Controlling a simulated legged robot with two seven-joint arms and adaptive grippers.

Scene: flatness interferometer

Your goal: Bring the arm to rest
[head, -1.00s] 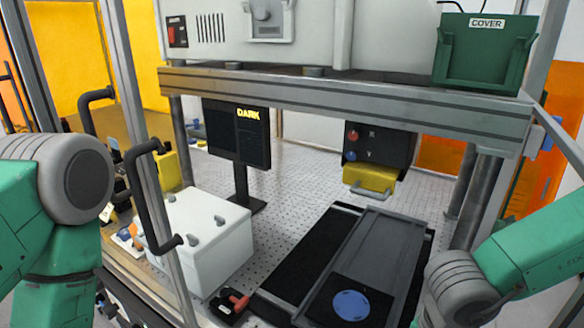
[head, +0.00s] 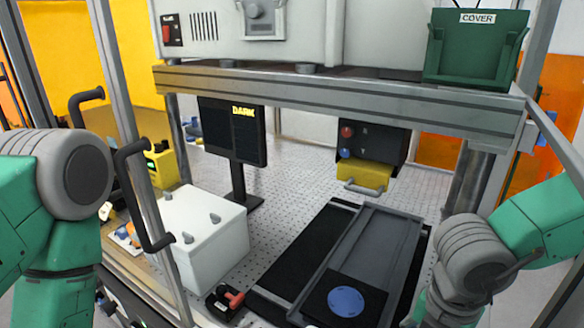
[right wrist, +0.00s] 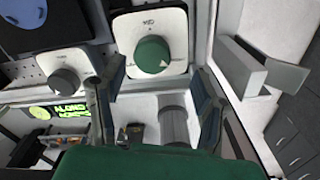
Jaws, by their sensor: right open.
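My right arm (head: 478,262) comes in from the right in the head view, bent beside the dark slide, with its gripper below the frame. In the right wrist view my right gripper (right wrist: 158,92) is open, with dark fingers apart and nothing between them. A green knob (right wrist: 152,54) on a white panel shows just beyond the fingers. A grey knob (right wrist: 65,82) sits to its left. My left arm (head: 70,185) is at the left edge of the head view, and its gripper is not seen.
The dark slide (head: 378,238) carries a blue disc (head: 346,301). A white box (head: 205,235), red-handled tool (head: 232,298) and DARK screen (head: 235,135) stand left. Frame posts and a crossbeam (head: 340,93) surround the bench. A green COVER bin (head: 476,55) sits above.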

